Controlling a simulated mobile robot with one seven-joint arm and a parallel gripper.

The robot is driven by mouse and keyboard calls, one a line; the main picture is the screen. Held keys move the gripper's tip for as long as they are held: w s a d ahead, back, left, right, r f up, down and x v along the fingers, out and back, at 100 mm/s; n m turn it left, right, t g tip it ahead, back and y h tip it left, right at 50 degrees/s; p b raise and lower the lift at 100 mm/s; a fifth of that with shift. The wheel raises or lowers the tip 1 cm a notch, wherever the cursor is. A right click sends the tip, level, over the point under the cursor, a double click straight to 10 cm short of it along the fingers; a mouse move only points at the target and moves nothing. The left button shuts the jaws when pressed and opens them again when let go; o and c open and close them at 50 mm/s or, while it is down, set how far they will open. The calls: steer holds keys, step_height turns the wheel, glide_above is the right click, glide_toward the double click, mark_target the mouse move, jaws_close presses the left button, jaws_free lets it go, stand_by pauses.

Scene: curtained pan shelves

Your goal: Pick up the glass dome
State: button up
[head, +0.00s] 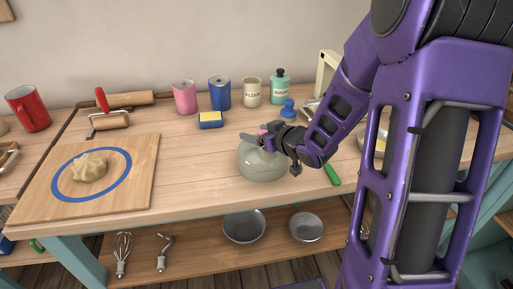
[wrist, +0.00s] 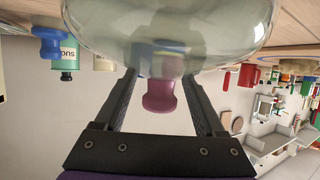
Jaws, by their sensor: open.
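The glass dome (head: 262,163) stands on the wooden table, greenish and clear, with a pink knob (wrist: 160,96) on top. In the wrist view, which is upside down, the dome (wrist: 165,25) fills the upper middle. My gripper (head: 256,138) is at the top of the dome, reaching in from the right. In the wrist view my gripper (wrist: 161,80) is open, with one dark finger on each side of the knob. A gap shows between the knob and the fingers. The fingertips overlap the dome in the picture; I cannot tell whether they touch it.
A blue-yellow sponge (head: 210,120), pink canister (head: 185,98), blue canister (head: 220,93), flour jar (head: 251,92) and sugar jar (head: 280,88) stand behind. A blue knobbed object (head: 288,108) is close behind my gripper. A board (head: 130,195) with dough (head: 90,167) lies left; the table between is clear.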

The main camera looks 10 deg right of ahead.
jaws_close()
stand_by(0.4)
